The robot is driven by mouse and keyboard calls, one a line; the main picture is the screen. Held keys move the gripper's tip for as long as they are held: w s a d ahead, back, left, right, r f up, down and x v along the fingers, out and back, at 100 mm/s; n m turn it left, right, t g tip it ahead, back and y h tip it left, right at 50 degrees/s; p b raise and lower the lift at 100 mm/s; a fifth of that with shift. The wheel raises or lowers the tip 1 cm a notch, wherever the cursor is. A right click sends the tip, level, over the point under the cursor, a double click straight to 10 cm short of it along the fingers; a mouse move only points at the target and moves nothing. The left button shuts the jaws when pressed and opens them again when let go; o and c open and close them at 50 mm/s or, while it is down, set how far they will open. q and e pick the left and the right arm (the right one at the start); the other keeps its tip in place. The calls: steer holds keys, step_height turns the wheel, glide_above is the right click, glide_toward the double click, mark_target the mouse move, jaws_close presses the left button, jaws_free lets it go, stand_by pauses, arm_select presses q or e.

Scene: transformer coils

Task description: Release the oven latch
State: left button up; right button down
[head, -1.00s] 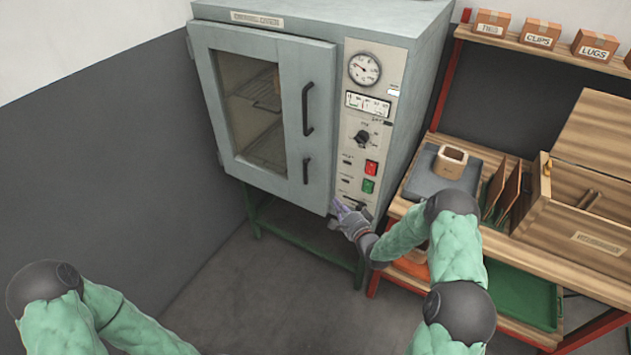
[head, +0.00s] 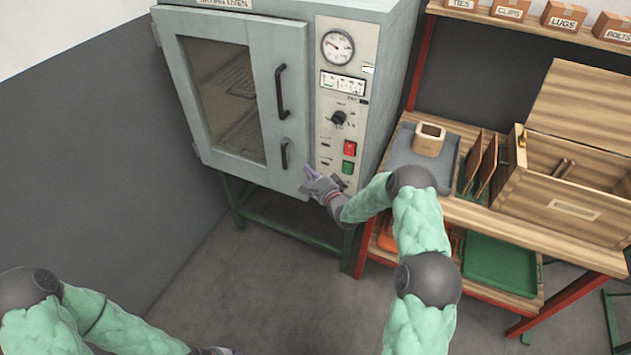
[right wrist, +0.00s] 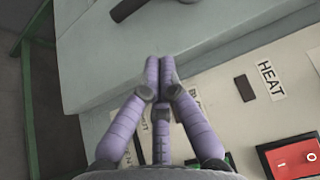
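The grey drying oven (head: 390,60) stands at the back with its door (head: 222,152) shut. The door has a long black upper handle (head: 282,92) and a shorter black lower handle, which looks like the latch (head: 285,154). My right gripper (head: 308,173) is just below and right of the latch, by the door's lower right corner, apart from it. In the right wrist view its purple fingertips (right wrist: 160,62) are drawn together with nothing seen between them. A dark handle end (right wrist: 126,9) shows above them. Only a sliver of my left gripper (head: 216,351) shows at the bottom edge.
Right of the door is the control panel (head: 338,115) with a gauge, a knob and red and green switches. A wooden workbench (head: 470,212) with a grey tray, wooden box and green tray stands to the right. Labelled boxes line the shelf (head: 530,22). The floor in front is clear.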

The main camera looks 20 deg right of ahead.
steer(key=w+a, duration=0.1)
steer(key=w, duration=0.1)
steer(key=w+a+b, duration=0.1)
steer(key=w, duration=0.1)
steer(key=shift+w+a, duration=0.1)
steer(key=shift+a, duration=0.2)
steer(key=shift+w+a, duration=0.35)
steer(key=shift+a, duration=0.05)
steer(key=shift+f+b, duration=0.15)
steer(key=shift+b, duration=0.3)
steer(key=shift+w+a+t+b, duration=0.15)
steer(key=shift+t+b, duration=0.15)
steer(key=shift+m, duration=0.3)
